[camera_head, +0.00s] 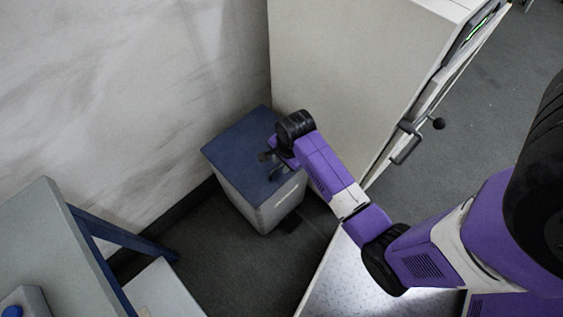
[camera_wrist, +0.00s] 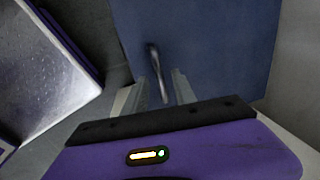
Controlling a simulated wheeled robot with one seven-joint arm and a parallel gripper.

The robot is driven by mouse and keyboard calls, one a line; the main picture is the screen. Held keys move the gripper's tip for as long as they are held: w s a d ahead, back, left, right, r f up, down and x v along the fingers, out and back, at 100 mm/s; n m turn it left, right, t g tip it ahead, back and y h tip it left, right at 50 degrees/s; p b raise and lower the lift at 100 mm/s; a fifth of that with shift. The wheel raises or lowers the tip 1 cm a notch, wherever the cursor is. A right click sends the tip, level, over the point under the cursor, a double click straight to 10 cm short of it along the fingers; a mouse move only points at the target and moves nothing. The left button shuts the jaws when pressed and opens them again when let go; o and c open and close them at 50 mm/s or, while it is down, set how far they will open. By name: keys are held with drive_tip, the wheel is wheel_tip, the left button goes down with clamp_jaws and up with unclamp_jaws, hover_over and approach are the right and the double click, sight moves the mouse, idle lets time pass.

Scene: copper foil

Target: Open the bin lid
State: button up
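The bin (camera_head: 265,212) is a grey box standing on the floor between the wall and a tall cabinet. Its blue lid (camera_head: 237,147) lies flat on top, shut; the lid also fills much of the wrist view (camera_wrist: 225,50). My gripper (camera_head: 272,167) is over the lid's right front part. In the wrist view my gripper (camera_wrist: 161,77) is open, with a finger on either side of a thin metal handle (camera_wrist: 156,66) on the lid. Gaps show between handle and fingers. In the head view the handle is hard to tell from the fingers.
The tall beige cabinet (camera_head: 340,70) stands close behind and right of the bin. A pale wall (camera_head: 90,90) is on the left. A grey table with blue legs (camera_head: 40,240) is at the lower left. Dark floor (camera_head: 215,260) is clear in front of the bin.

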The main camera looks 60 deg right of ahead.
clamp_jaws()
idle(1.4)
